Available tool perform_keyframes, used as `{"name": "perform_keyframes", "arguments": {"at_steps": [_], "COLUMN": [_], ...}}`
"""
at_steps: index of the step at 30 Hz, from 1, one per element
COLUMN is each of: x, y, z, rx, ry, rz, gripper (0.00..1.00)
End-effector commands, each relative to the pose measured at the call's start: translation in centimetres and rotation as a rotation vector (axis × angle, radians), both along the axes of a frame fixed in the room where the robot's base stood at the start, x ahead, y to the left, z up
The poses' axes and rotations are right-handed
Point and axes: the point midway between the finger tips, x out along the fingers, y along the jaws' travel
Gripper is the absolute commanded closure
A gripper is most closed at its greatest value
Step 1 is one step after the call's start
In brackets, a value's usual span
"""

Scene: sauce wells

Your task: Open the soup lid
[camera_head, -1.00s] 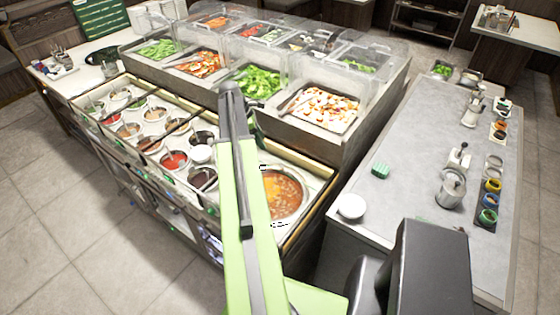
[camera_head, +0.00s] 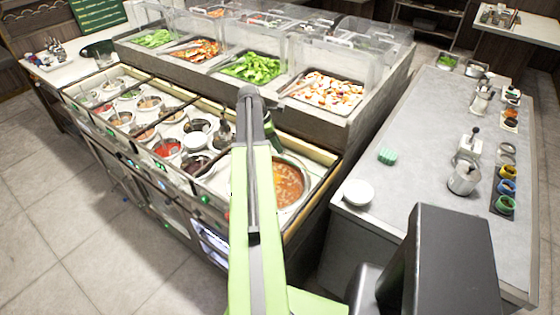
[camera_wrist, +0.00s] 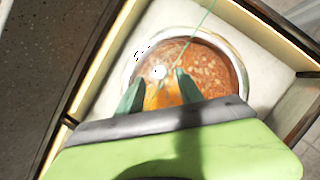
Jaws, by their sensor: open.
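The soup pot (camera_head: 290,184) is a round steel well of orange-brown soup at the near right end of the sauce counter. My arm hides its left part in the head view. In the wrist view the soup pot (camera_wrist: 239,62) lies right ahead of my gripper (camera_wrist: 157,82). A clear sheen covers its left part, with a small white knob-like spot (camera_wrist: 158,72); this looks like a see-through lid, but I cannot tell its edges. My two green fingers are apart, one on each side of that spot. I cannot tell whether they touch it. The head view hides the fingers.
Several sauce wells (camera_head: 166,147) fill the counter left of my arm. Salad trays under clear guards (camera_head: 318,55) stand behind. A grey counter (camera_head: 415,140) at right holds a stack of white plates (camera_head: 358,192) and a green block (camera_head: 387,156). The tiled floor (camera_head: 60,225) at left is clear.

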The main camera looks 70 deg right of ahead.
Motion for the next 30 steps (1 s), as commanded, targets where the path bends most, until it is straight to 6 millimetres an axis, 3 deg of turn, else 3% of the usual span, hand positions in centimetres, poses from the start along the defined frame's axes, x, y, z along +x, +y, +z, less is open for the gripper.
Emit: {"name": "perform_keyframes", "arguments": {"at_steps": [1,4,14,24,30], "x": [-0.4,-0.9,-1.2,-1.2,-1.1], "y": [-0.2,-0.6,-0.7,-0.7,-0.7], "z": [-2.1,-3.3,-3.5,-3.5,-3.5], "rx": [0.000,0.000,0.000,0.000,-0.001], "ry": [0.000,0.000,0.000,0.000,-0.001], "rz": [0.000,0.000,0.001,0.001,0.002], "gripper": [0.56,0.56,0.56,0.98,1.00]}}
